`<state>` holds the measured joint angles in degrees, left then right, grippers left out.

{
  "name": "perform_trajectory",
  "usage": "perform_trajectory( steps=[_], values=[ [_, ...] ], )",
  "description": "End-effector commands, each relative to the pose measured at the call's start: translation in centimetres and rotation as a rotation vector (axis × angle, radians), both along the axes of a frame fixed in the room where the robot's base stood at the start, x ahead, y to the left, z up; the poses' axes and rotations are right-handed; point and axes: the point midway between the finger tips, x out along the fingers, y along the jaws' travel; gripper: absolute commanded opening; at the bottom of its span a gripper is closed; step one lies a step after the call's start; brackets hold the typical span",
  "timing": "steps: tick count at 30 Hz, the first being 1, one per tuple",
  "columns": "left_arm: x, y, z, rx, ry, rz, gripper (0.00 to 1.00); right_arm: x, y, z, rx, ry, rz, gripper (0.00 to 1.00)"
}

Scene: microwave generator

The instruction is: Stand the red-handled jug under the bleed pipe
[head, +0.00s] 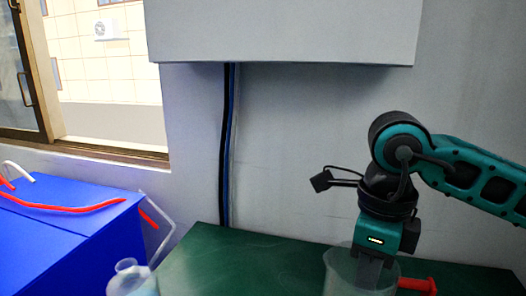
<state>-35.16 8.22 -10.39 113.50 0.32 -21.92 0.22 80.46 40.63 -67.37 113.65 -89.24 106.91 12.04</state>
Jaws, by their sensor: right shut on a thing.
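The red-handled jug (337,272) is a clear, see-through vessel at the bottom edge, right of centre. Its red handle (417,285) sticks out to the right. My right gripper (370,278) points down at the jug's rim and is shut on the jug, with its fingers at the wall. The jug's base is cut off by the frame, so I cannot tell whether it touches the table. I cannot make out the bleed pipe for certain. My left gripper is out of view.
The green table (235,262) is bare between the jug and a clear glass flask (133,283) at its lower left. A blue box (70,235) with red hoses (75,207) stands at left. A white cabinet (285,30) hangs above, with dark cables (226,150) running down.

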Motion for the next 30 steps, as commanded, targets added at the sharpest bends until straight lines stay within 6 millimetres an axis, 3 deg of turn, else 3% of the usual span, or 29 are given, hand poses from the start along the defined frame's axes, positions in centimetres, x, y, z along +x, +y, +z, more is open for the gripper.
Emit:
perform_trajectory(
  steps=[30],
  values=[
    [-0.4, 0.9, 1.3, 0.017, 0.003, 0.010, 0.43, 2.1, -2.9, -4.6, 0.006, -0.030, 1.427, 0.00]
  ],
)
